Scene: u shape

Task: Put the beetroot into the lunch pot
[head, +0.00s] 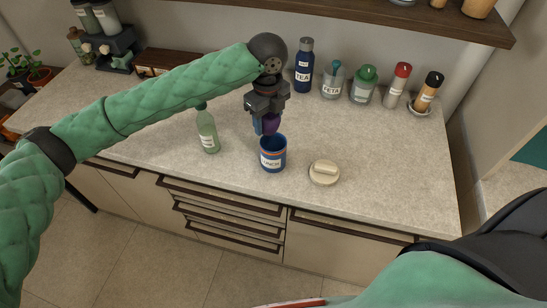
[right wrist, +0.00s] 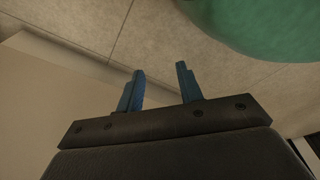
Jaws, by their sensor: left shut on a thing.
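The beetroot (head: 271,122) is a dark purple lump in the head view. My left gripper (head: 266,122) points down and is shut on it, just above the back rim of the lunch pot. The lunch pot (head: 272,158) is a blue, open-topped pot with an orange band and a white label, upright on the counter. The beetroot's lower end overlaps the pot's rim in the picture; I cannot tell whether they touch. My right gripper (right wrist: 160,88) shows in the right wrist view with its two blue fingers apart and nothing between them.
A cream lid (head: 324,172) lies right of the pot. A green bottle (head: 207,132) stands to its left. A navy tea bottle (head: 304,66) and several jars line the wall. A shelf (head: 400,18) overhangs at the back right. The counter's right part (head: 400,160) is clear.

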